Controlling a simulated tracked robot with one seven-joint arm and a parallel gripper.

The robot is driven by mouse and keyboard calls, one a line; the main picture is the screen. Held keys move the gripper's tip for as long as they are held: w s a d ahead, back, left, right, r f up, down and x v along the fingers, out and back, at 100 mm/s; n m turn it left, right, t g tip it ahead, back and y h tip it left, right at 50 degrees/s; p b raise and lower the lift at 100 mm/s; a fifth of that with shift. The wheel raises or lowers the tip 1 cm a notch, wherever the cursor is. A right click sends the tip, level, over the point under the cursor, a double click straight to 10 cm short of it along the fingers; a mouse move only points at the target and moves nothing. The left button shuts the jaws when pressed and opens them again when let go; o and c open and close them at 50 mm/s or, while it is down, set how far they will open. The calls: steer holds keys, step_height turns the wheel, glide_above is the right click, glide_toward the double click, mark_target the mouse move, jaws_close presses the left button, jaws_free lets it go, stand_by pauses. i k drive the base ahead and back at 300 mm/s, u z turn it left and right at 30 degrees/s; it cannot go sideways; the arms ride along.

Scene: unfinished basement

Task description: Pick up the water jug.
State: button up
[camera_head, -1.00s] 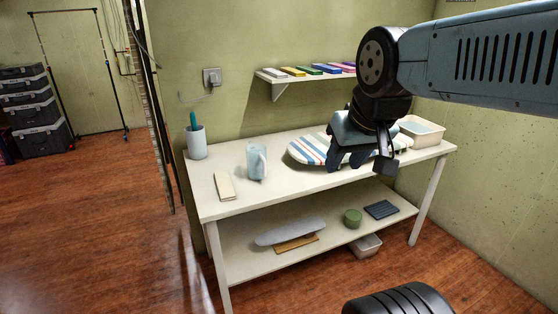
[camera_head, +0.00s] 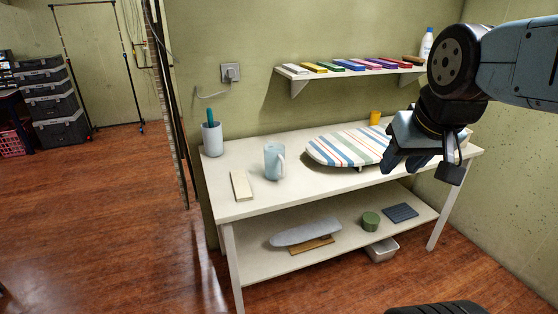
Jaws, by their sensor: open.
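The water jug (camera_head: 273,162) is a light blue pitcher with a white handle on its right side. It stands upright on the left half of the white table (camera_head: 234,206). My gripper (camera_head: 407,166) is to the right of the jug, over the right part of the table near a striped tabletop ironing board (camera_head: 345,146). Its jaws are open and I see nothing between them. The jug is in full view and apart from the gripper.
A cup with a teal-handled item (camera_head: 212,139) and a cream block (camera_head: 241,185) stand left of the jug. An orange cup (camera_head: 375,118) is behind the striped board. A wall shelf (camera_head: 291,74) holds several coloured items. The lower shelf (camera_head: 262,256) holds several things.

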mark_target(275, 162)
steer(key=z, duration=0.05)
steer(key=i, duration=0.95)
steer(key=u, duration=0.1)
